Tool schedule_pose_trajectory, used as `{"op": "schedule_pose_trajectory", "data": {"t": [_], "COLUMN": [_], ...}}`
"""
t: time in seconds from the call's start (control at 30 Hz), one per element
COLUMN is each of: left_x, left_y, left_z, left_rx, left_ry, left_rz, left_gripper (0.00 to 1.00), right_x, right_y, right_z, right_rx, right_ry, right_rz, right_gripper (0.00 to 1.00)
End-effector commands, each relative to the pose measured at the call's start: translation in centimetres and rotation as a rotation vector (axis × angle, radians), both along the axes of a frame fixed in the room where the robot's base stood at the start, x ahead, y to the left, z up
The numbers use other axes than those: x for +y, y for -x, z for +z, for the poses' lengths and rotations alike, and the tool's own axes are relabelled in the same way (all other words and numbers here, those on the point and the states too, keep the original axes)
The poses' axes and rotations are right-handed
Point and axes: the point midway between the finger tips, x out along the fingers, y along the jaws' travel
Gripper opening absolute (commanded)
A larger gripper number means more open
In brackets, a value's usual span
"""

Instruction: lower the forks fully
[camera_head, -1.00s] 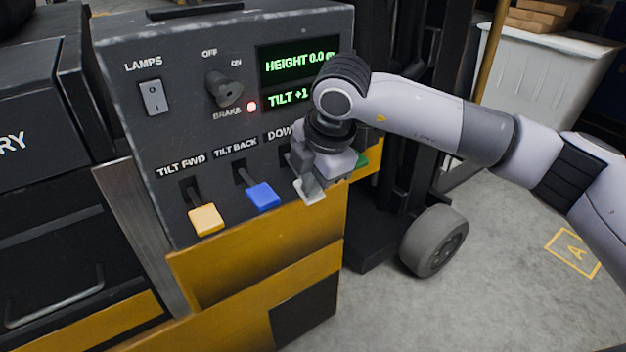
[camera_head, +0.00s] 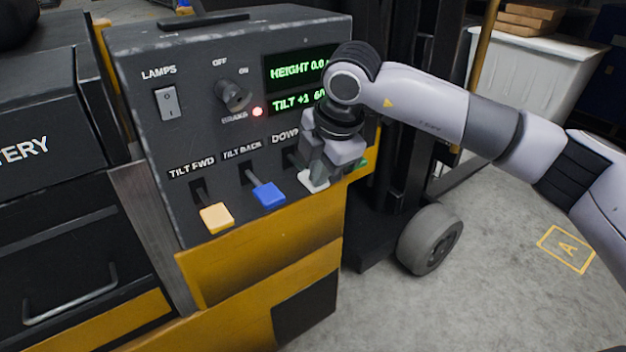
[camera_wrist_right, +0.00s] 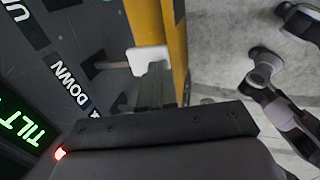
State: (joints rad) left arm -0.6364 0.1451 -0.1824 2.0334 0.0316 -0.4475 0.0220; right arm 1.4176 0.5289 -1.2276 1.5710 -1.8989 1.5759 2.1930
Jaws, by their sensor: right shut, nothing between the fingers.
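The control panel (camera_head: 205,130) shows levers in a row: yellow for TILT FWD (camera_head: 216,217), blue for TILT BACK (camera_head: 268,194), white for DOWN (camera_head: 313,184) and a partly hidden green one (camera_head: 359,163). The display (camera_head: 297,72) reads HEIGHT 0.0, its end covered by my arm; the tilt line is partly covered too. My right gripper (camera_head: 328,165) is shut and empty, right above the white lever. Whether it touches the lever is unclear. In the right wrist view, the white paddle (camera_wrist_right: 149,60) shows beside the DOWN label. My left gripper is out of view.
A lamps switch (camera_head: 167,103), a brake knob (camera_head: 233,95) and a lit red light (camera_head: 257,112) are on the panel. The dark mast (camera_head: 405,110) and a wheel (camera_head: 430,240) stand to the right. A white bin (camera_head: 530,80) is behind. Grey floor at right is open.

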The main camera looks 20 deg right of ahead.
Motion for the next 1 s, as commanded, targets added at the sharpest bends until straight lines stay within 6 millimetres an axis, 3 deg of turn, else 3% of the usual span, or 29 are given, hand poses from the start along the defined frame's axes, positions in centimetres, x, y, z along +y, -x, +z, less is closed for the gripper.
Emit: {"op": "schedule_pose_trajectory", "data": {"t": [0.1,0.3,0.5,0.7,1.0], "left_x": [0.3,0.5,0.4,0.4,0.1], "left_y": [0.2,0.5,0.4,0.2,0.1], "left_z": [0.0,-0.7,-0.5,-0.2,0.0], "left_rx": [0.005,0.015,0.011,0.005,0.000], "left_ry": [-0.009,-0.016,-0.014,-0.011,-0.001], "left_rz": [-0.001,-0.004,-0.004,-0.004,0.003], "left_gripper": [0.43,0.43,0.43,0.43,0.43], "right_x": [-0.7,-1.2,-1.6,-1.8,-1.8], "right_y": [-0.2,1.6,2.7,3.2,3.2], "right_z": [1.4,5.9,9.0,10.1,10.1], "right_rx": [-0.004,-0.007,-0.006,-0.005,-0.004], "right_ry": [-0.001,-0.002,-0.002,-0.002,-0.002], "right_rz": [0.001,0.003,0.002,0.002,0.002], "right_gripper": [0.00,0.00,0.00,0.00,0.00]}}
